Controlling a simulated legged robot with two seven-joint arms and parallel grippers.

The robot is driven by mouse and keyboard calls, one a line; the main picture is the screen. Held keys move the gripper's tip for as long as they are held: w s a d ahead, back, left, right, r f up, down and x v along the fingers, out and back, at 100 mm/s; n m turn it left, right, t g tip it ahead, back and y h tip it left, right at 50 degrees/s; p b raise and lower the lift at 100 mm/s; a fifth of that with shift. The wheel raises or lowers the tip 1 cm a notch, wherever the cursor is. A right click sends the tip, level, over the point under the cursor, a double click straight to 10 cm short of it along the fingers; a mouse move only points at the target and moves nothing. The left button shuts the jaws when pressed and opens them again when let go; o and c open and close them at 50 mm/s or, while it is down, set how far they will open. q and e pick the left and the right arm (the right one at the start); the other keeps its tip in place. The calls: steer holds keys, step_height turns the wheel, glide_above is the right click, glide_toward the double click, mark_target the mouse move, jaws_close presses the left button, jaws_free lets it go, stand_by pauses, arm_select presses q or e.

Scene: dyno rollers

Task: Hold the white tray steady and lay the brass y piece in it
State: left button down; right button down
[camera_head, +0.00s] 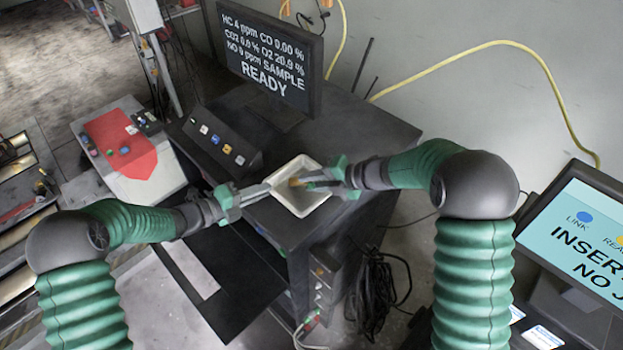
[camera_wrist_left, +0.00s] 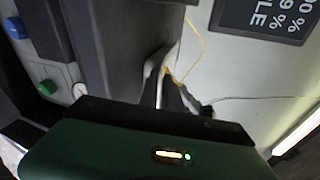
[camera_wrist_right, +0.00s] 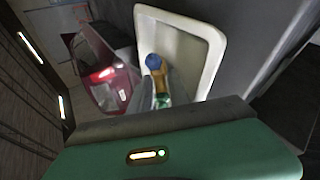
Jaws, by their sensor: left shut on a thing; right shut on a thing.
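The white tray (camera_head: 299,208) is shallow and square and sits at the front edge of the dark cabinet. My left gripper (camera_head: 268,189) is shut on its left rim; the left wrist view shows the tray's pale edge (camera_wrist_left: 150,70) at the fingers. My right gripper (camera_head: 312,181) is shut on the brass y piece (camera_head: 295,182) and holds it over the tray. The right wrist view shows the brass piece (camera_wrist_right: 160,82) between the fingers, with a blue end, in front of the tray (camera_wrist_right: 212,45). I cannot tell whether it touches the tray floor.
A monitor (camera_head: 270,50) and a sloped button panel (camera_head: 221,142) stand behind the tray. A red and white box (camera_head: 125,145) with knobs is at the left. A yellow hose (camera_head: 480,47) runs along the wall. Black cables (camera_head: 375,290) hang at the cabinet's side. A lit screen (camera_head: 580,230) is at the right.

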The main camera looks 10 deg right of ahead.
arm_select(q)
steer(key=shift+f, duration=0.15)
arm_select(e)
steer(key=c, duration=1.1)
jaws_free()
steer(key=shift+c, duration=0.2)
steer(key=v, duration=1.2)
steer(key=shift+f, duration=0.15)
arm_select(q)
steer(key=c, duration=1.5)
jaws_free()
steer(key=shift+o, duration=0.2)
